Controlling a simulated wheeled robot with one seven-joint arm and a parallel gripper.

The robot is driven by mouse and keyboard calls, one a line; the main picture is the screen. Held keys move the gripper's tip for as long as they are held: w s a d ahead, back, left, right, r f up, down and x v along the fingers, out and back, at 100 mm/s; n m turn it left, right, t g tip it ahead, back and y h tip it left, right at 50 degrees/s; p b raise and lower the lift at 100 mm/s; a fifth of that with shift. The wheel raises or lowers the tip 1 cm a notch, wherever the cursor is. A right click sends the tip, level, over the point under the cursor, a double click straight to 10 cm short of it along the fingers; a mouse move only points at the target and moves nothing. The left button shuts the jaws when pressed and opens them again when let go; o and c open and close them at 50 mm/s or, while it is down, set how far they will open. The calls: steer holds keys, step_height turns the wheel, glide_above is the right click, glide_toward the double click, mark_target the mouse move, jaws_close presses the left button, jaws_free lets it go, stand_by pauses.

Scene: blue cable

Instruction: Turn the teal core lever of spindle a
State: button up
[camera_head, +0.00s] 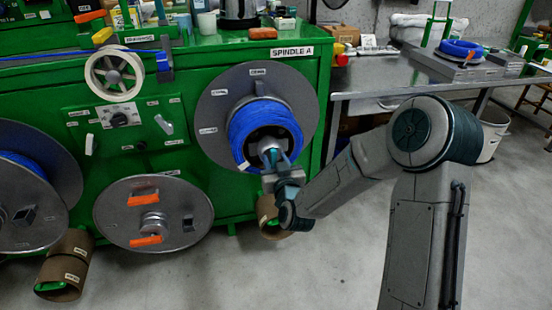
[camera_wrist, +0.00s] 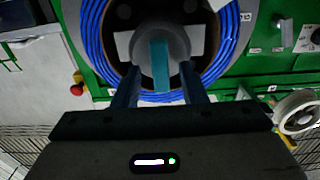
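Spindle A is a grey disc (camera_head: 215,105) on the green machine, under the "SPINDLE A" label (camera_head: 292,52). A coil of blue cable (camera_head: 250,118) is wound on it; the coil also shows in the wrist view (camera_wrist: 96,45). The teal core lever (camera_wrist: 160,62) stands upright in the picture on the round grey hub (camera_wrist: 178,35). My gripper (camera_wrist: 160,78) is in front of the hub with its fingers apart, one on each side of the lever. Gaps show between lever and fingers.
A lower grey disc with orange levers (camera_head: 146,196) is at left of spindle A. A blue-cable reel (camera_head: 38,170) is at the far left. A cream wheel (camera_head: 114,73) is above. A metal table (camera_head: 385,75) stands at right. Grey floor is open in front.

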steer(key=shift+c, duration=0.4)
jaws_close()
steer(key=m+b, duration=0.2)
steer(key=m, duration=0.2)
steer(key=shift+d+f+b, duration=0.15)
steer(key=shift+b, duration=0.25)
steer(key=shift+w+d+f+m+b, duration=0.15)
steer(key=shift+m+b, duration=0.45)
steer(key=shift+m, duration=1.7)
steer(key=shift+s+d+f+m+b, duration=0.1)
steer(key=shift+m+b, duration=0.55)
steer(key=shift+m, duration=1.65)
steer(key=shift+w+d+f+m+b, duration=0.15)
steer(key=shift+m+b, duration=0.45)
steer(key=shift+m, duration=1.7)
steer(key=shift+s, duration=0.1)
